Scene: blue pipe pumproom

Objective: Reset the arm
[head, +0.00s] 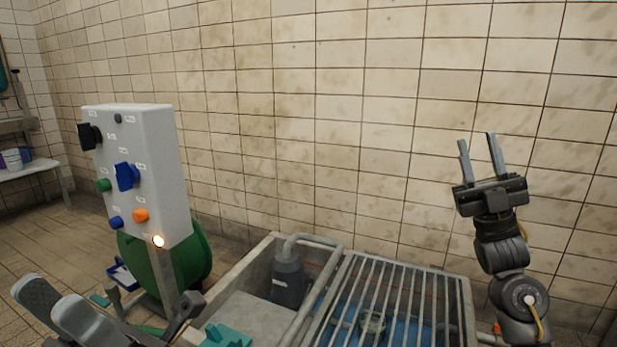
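My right gripper (478,145) is raised at the right, in front of the tiled wall. Its two thin fingers point up and stand apart, with nothing between them. The dark wrist and arm links run down from it to the lower right edge, beside the grated basin. My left gripper cannot be made out clearly. Grey rounded parts and a dark part show low at the left, cut off by the bottom edge, and I cannot tell whether they belong to it.
A white control box (160,185) with knobs, buttons and a lit lamp (158,241) stands at left before a green round housing (200,262). A concrete basin with a metal grate (388,290) and a grey pump (288,283) lies low centre. A bench (38,165) stands far left.

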